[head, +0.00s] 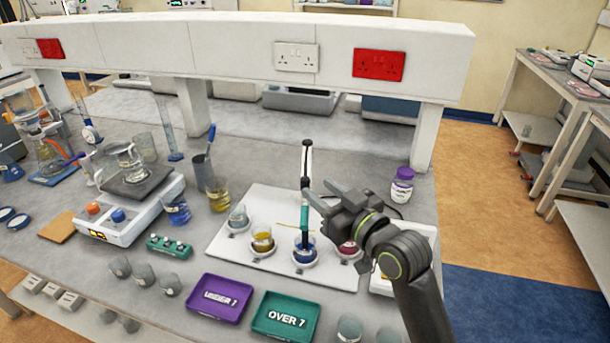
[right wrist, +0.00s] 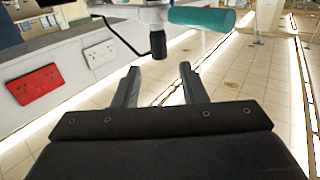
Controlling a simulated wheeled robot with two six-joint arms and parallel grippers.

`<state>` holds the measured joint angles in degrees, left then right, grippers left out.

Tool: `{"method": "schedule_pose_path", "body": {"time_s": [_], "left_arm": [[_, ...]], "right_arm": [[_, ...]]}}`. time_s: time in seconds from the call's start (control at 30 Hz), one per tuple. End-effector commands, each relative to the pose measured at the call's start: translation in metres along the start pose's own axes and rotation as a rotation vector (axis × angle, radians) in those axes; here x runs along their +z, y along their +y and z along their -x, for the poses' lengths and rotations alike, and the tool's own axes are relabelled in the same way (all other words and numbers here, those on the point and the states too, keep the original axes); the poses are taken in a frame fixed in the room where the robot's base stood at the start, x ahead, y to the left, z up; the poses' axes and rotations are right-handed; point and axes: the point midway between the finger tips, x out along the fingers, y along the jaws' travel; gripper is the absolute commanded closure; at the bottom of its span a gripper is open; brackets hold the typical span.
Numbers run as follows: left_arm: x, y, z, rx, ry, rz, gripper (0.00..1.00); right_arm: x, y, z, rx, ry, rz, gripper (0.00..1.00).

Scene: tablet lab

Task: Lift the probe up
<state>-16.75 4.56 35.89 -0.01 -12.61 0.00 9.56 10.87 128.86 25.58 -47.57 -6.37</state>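The probe (head: 304,215) has a teal-green grip and stands upright, its lower end in a small beaker of blue liquid (head: 305,251) on a white board. A black and white holder part (head: 307,160) rises above it. My right gripper (head: 316,190) is open, with its fingers pointing at the probe's grip from the right. In the right wrist view the fingers (right wrist: 160,82) are apart with nothing between them. A teal piece, apparently the probe's grip (right wrist: 203,18), lies beyond the fingertips near the top edge. My left gripper is not in view.
Other small beakers stand on the white board (head: 222,240), beside the blue one. Purple (head: 219,299) and green (head: 286,316) trays lie in front. A purple-capped bottle (head: 402,186) stands behind my right arm. A white shelf (head: 235,48) spans the back of the bench.

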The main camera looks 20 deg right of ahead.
Motion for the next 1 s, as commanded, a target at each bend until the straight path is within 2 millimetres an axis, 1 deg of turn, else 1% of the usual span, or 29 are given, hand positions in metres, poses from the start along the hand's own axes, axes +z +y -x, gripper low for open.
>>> {"method": "schedule_pose_path", "body": {"time_s": [0.03, 0.1, 0.2, 0.33, 0.5, 0.77, 0.8, 0.87, 1.0], "left_arm": [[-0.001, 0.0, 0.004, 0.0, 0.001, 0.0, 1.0], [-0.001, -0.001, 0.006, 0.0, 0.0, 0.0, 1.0], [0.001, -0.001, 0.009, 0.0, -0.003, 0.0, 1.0], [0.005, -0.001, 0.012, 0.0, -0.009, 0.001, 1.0], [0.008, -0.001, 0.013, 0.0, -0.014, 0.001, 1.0], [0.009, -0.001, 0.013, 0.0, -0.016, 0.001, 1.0], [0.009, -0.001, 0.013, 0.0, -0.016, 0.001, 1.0], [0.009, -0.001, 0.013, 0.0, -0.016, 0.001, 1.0], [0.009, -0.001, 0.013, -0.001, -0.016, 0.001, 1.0]], "right_arm": [[-0.002, -0.001, -0.011, -0.001, 0.0, -0.004, 0.62], [-0.002, 0.0, -0.022, 0.0, 0.001, -0.003, 0.62], [-0.002, -0.001, -0.038, -0.001, 0.0, -0.002, 0.62], [-0.002, 0.0, -0.051, 0.0, 0.001, 0.0, 0.62], [0.0, 0.0, -0.06, 0.0, 0.0, -0.001, 0.62], [0.0, 0.0, -0.061, 0.0, 0.0, 0.0, 0.62], [0.0, 0.0, -0.061, 0.0, 0.0, 0.0, 0.63], [0.0, 0.0, -0.061, 0.0, 0.0, 0.0, 0.71], [0.0, 0.0, -0.06, 0.0, 0.0, 0.0, 0.89]]}}
